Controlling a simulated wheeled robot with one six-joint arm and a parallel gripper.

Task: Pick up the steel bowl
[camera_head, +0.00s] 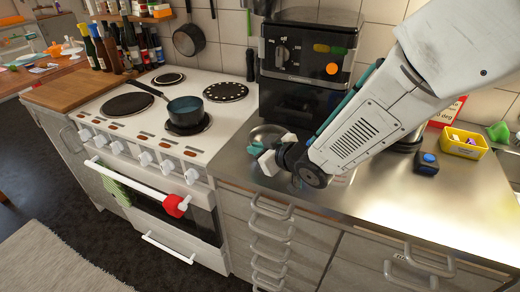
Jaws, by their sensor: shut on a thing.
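The steel bowl (265,131) is on the counter just right of the cooker, in front of the dark oven-like appliance. My gripper (270,156) reaches down to it from the right. Its pale fingers are shut on the bowl's near side, and they and my wrist hide part of the bowl. I cannot tell whether the bowl is clear of the counter.
The cooker (121,122) stands left, with a dark pan (185,108) on a front ring. The dark appliance (301,75) rises close behind the bowl. A yellow tub (464,144) and a dark box with a blue button (427,163) stand right. The front counter is clear.

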